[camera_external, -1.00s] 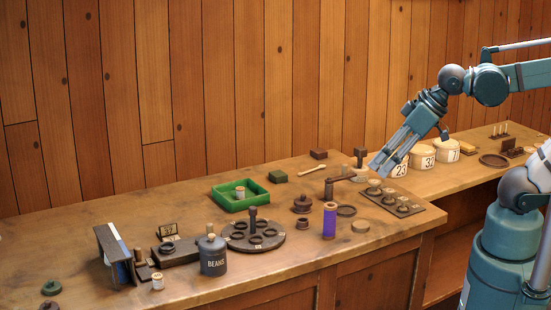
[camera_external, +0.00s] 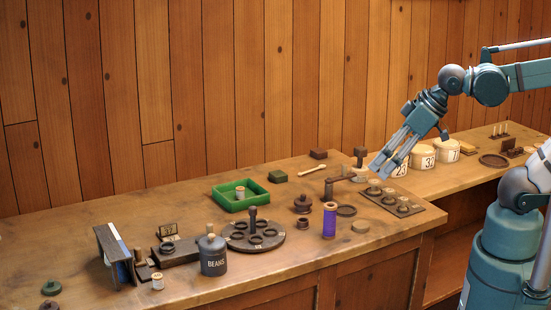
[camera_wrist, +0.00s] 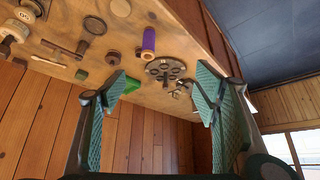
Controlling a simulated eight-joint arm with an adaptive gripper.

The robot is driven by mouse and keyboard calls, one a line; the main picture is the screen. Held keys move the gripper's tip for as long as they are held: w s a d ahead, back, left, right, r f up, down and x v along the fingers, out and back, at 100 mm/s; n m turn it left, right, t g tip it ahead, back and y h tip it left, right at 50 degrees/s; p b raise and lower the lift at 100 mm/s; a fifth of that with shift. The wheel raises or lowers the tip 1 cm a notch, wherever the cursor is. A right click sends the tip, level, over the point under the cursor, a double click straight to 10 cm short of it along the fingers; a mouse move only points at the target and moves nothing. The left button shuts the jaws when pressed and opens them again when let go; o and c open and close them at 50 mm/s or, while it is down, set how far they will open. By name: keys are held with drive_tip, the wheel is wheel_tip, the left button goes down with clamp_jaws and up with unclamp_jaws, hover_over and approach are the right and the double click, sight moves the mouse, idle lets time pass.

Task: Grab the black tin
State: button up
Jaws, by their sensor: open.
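The black tin (camera_external: 213,256) is a dark canister with a lid, a light wooden knob and the word BEANS on its front. It stands upright near the front of the wooden bench, left of the middle. My gripper (camera_external: 382,172) is open and empty, high over the right end of the bench and far from the tin. In the wrist view its two green fingers (camera_wrist: 160,92) are spread with nothing between them. I cannot clearly make out the tin in the wrist view.
A round dark tray (camera_external: 277,243) with rings stands just right of the tin. A dark block (camera_external: 180,252) is at its left. A purple spool (camera_external: 330,221) stands farther right, a green tray (camera_external: 224,202) behind. The bench's front edge is close to the tin.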

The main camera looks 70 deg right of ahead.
drive_tip(key=w, duration=0.1)
drive_tip(key=m+g+h+p, duration=0.2)
drive_tip(key=m+g+p, duration=0.1)
drive_tip(key=m+p, duration=0.3)
hover_over(213, 242)
drive_tip(key=s+d, duration=0.8)
drive_tip(key=s, duration=0.1)
wheel_tip(213, 242, down, 4)
drive_tip(key=r, duration=0.1)
drive_tip(key=shift+m+g+h, duration=0.4)
drive_tip(key=shift+m, duration=0.5)
drive_tip(key=w+a+f, duration=0.2)
drive_tip(key=f, duration=0.1)
drive_tip(key=w+a+f+p, duration=0.1)
drive_tip(key=w+a+f, duration=0.2)
drive_tip(key=f, duration=0.1)
drive_tip(key=w+a+f, duration=0.2)
drive_tip(key=a+f, duration=0.1)
drive_tip(key=f, duration=0.1)
drive_tip(key=shift+w+a, duration=0.2)
drive_tip(key=shift+w, duration=0.05)
drive_tip(key=shift+w+a+f, duration=0.2)
drive_tip(key=shift+a+f, duration=0.2)
drive_tip(key=shift+f, duration=0.2)
drive_tip(key=shift+f, duration=0.1)
drive_tip(key=shift+x, duration=1.2)
